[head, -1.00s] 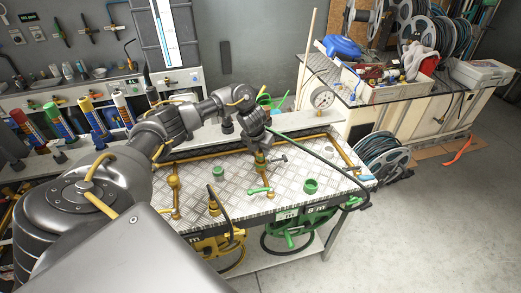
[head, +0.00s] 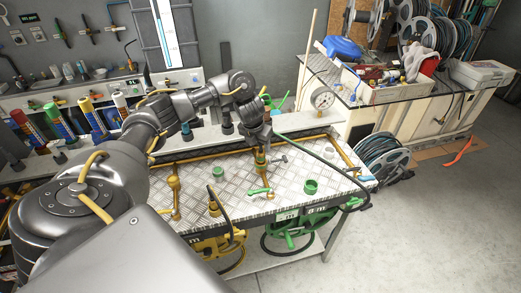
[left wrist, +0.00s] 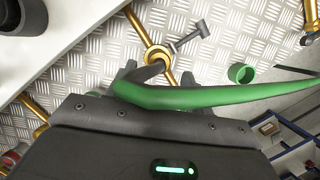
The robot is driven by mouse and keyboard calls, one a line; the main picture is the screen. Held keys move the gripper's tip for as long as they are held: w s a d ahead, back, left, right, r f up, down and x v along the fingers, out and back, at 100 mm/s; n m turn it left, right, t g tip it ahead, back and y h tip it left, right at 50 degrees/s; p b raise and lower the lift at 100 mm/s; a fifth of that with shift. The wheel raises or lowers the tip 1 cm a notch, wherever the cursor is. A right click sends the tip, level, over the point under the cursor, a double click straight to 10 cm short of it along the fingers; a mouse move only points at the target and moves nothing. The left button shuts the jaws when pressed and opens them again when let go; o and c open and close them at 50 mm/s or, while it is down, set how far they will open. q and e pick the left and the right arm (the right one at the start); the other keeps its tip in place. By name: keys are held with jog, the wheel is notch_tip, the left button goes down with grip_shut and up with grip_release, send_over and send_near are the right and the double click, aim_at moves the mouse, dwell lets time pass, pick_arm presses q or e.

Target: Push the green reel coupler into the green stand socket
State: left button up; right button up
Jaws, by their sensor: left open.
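In the left wrist view a brass ring (left wrist: 157,58) with a grey T-handle (left wrist: 190,36) lies just beyond my fingers (left wrist: 140,76). A green hose (left wrist: 220,97) runs from beside the fingers to the right; in the head view it arcs down to the green reel (head: 290,225). My fingers are open. The green coupler is mostly hidden at the hose end, so I cannot tell whether it is seated. My right gripper is out of view.
Green cups stand on the bench, one on the left (head: 218,172) and one on the right (head: 311,187). A green lever (head: 259,191) sits at the front. Brass pipes line the back and sides. A pressure gauge (head: 322,98) stands at the back right.

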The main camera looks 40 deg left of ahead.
pick_arm(q)
jog(key=p+v, duration=0.1)
jog(key=v, duration=0.6)
jog(key=shift+r, duration=0.15)
jog(key=shift+s, duration=0.1)
